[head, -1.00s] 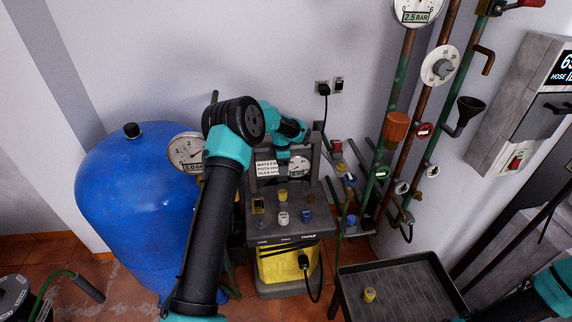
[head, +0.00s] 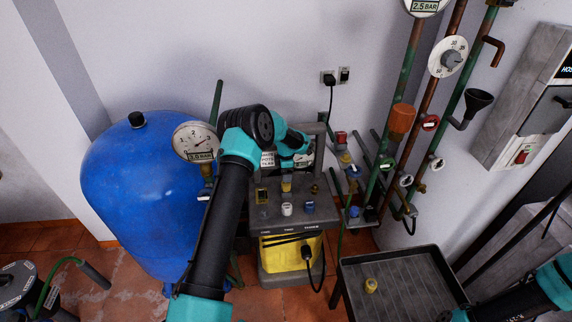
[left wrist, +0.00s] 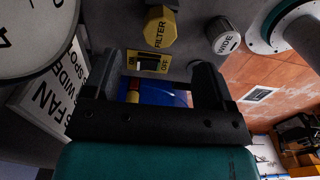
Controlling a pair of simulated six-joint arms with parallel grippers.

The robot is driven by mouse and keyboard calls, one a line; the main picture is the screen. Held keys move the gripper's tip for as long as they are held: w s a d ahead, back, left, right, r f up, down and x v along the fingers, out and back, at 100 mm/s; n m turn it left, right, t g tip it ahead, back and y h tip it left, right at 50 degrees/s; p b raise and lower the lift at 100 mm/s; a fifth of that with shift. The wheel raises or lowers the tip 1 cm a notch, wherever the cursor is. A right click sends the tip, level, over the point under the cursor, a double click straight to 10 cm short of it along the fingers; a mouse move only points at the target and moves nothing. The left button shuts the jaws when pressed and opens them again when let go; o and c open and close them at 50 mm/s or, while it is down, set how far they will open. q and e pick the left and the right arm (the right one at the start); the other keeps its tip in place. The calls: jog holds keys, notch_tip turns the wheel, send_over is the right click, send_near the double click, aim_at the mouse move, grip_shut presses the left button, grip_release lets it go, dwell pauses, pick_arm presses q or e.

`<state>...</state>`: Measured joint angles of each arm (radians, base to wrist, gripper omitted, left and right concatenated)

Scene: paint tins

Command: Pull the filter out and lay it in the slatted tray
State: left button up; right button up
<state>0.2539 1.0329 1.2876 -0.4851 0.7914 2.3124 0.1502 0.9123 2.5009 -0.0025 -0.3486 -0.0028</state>
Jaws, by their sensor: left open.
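The yellow filter knob, lettered FILTER (left wrist: 160,28), stands at the top of the left wrist view. It also shows in the head view as a yellow cap (head: 286,184) on the grey machine's panel. My left gripper (left wrist: 157,76) is open and empty, its fingers below the knob in that view and apart from it. In the head view my left wrist hangs just behind and above the panel; its fingertips cannot be made out. The slatted tray (head: 432,300) stands at the lower right, with another small yellow knob (head: 371,286) in it.
A white WIDE knob (left wrist: 222,37) and an ON/OFF switch (left wrist: 148,62) sit close to the filter. A blue knob (head: 309,207) is also on the panel. A round gauge (head: 196,141) and blue tank (head: 140,200) stand left; pipes with valves (head: 402,119) rise right.

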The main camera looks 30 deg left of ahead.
aim_at(286, 188)
pick_arm(q)
notch_tip(286, 188, down, 8)
dwell(0.4)
jog(key=c, duration=1.1)
